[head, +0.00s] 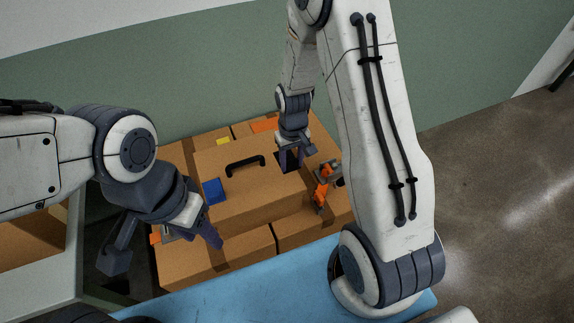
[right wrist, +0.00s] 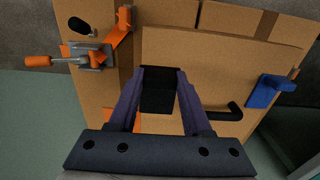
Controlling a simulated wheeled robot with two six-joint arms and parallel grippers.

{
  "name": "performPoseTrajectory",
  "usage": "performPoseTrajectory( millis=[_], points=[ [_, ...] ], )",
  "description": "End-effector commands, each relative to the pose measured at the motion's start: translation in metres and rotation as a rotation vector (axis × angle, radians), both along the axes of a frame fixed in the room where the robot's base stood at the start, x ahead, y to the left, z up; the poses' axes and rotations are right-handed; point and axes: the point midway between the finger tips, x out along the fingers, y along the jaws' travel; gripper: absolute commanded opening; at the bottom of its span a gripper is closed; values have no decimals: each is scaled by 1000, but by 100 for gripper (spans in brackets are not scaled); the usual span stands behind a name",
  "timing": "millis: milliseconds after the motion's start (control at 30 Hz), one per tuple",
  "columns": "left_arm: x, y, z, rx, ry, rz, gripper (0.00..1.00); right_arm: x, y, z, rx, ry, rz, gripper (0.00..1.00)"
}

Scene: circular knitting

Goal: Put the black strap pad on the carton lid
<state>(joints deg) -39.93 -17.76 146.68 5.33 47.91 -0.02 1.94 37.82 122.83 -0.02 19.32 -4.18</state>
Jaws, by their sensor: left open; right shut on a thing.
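The black strap pad (right wrist: 157,101) is between the purple fingers of my right gripper (right wrist: 160,78), which is shut on it. In the head view my right gripper (head: 289,160) is over the right part of the carton lid (head: 245,200), right of the black handle (head: 245,163). The lid (right wrist: 220,60) lies behind the pad in the right wrist view. I cannot tell whether the pad touches it. My left gripper (head: 211,232) is open at the carton's front left, apart from the pad. Its fingers are partly hidden.
A blue block (head: 214,190) sits on the lid's left part. An orange ratchet buckle (head: 324,182) is close right of my right gripper; it also shows in the right wrist view (right wrist: 95,52). A blue surface (head: 235,290) lies in front, and a white-edged box (head: 72,265) stands left.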

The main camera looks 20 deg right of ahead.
Motion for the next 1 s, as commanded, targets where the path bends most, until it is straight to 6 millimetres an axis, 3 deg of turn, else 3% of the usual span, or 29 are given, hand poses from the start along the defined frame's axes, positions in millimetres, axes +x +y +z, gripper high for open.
performPoseTrajectory(
  millis=[167, 500, 933, 967, 1000],
  points=[
    [0, 0, 5, 0, 0, 0, 50, 16, 8, -10, 0, 0, -1, 0],
    [0, 0, 15, 0, 0, 0, 50, 16, 7, -48, 0, 2, -5, 0],
    [0, 0, 10, 0, 0, 0, 50, 16, 7, -56, 0, 0, -5, 0],
    [0, 0, 12, 0, 0, 0, 50, 16, 7, -55, 0, 0, -5, 60],
    [0, 0, 12, 0, 0, 0, 50, 16, 7, -55, 0, 0, -5, 75]
  ],
)
